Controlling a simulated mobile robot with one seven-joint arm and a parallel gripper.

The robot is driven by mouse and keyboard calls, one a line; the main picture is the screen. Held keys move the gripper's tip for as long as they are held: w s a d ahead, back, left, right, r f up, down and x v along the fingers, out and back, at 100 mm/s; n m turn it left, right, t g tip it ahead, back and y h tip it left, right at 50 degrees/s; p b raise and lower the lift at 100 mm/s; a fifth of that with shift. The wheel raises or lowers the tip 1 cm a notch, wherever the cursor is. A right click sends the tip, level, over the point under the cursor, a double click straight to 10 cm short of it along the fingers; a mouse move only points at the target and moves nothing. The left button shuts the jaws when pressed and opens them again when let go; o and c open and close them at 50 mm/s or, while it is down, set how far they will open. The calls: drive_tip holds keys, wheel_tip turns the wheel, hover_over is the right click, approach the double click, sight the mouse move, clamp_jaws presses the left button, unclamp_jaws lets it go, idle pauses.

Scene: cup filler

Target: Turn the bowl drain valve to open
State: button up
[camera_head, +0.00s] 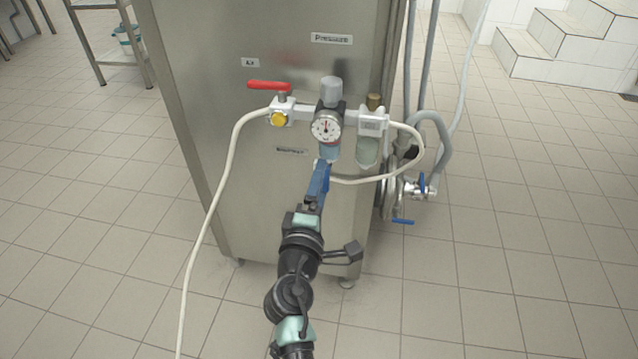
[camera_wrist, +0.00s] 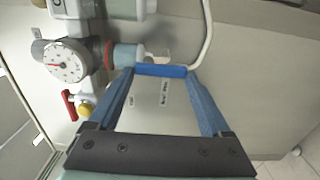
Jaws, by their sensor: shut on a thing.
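My gripper (camera_wrist: 160,75) is shut on a blue lever handle (camera_wrist: 160,71), which lies across between its two blue fingertips in the wrist view. This seems to be the bowl drain valve's handle. A small pale fitting sits just beyond it. In the head view, my gripper (camera_head: 321,170) reaches the front of the steel cabinet just below the round gauge. There the fingers hide most of the handle and valve. I cannot tell the handle's open or closed position.
Above are a gauge (camera_head: 326,127), a red lever (camera_head: 269,85), a yellow knob (camera_head: 279,119) and a clear bowl (camera_head: 367,152). White hoses loop to both sides. Blue-handled valves (camera_head: 403,221) and pipes stand at the cabinet's right. The tiled floor (camera_head: 130,250) around is mostly clear.

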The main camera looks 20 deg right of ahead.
drive_tip(key=shift+f, duration=0.1)
idle(0.3)
drive_tip(key=o, duration=1.2)
drive_tip(key=shift+c, duration=0.2)
drive_tip(key=p+v, duration=0.2)
drive_tip(key=v, duration=1.1)
